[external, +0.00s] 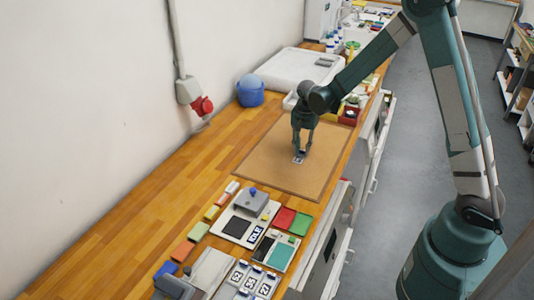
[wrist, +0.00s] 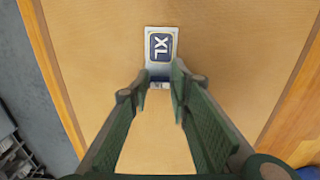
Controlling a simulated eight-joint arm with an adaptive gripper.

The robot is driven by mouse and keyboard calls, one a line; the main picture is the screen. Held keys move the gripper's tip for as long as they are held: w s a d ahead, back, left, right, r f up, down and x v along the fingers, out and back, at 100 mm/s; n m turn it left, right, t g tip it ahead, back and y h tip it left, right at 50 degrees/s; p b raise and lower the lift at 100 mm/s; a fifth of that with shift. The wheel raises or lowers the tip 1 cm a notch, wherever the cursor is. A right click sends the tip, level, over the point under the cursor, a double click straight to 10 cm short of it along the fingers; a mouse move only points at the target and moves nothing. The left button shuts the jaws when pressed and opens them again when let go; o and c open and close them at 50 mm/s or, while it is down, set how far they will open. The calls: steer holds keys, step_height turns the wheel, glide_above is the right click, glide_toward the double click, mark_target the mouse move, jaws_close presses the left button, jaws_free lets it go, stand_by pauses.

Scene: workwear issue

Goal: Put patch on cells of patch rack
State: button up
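A patch (wrist: 161,42) with a dark blue field and the letters XL lies flat on the tan mat (external: 270,150). In the external view the patch (external: 298,160) shows small under my gripper (external: 302,152). In the wrist view my gripper (wrist: 161,80) points down, its two fingers apart on either side of the patch's lower end. I cannot tell whether the fingers touch it. A rack with several labelled cells (external: 252,281) stands at the near end of the bench and looks like the patch rack. Its lower part is cut off by the frame.
A white board with a grey block (external: 251,203) and red (external: 285,218) and green (external: 301,223) trays stand between mat and rack. Coloured blocks line the wall side. The mat is otherwise clear.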

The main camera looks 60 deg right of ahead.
mark_target(302, 151)
steer(key=shift+o, duration=1.3)
steer(key=shift+r, duration=0.2)
step_height(302, 151, up, 12)
stand_by(0.5)
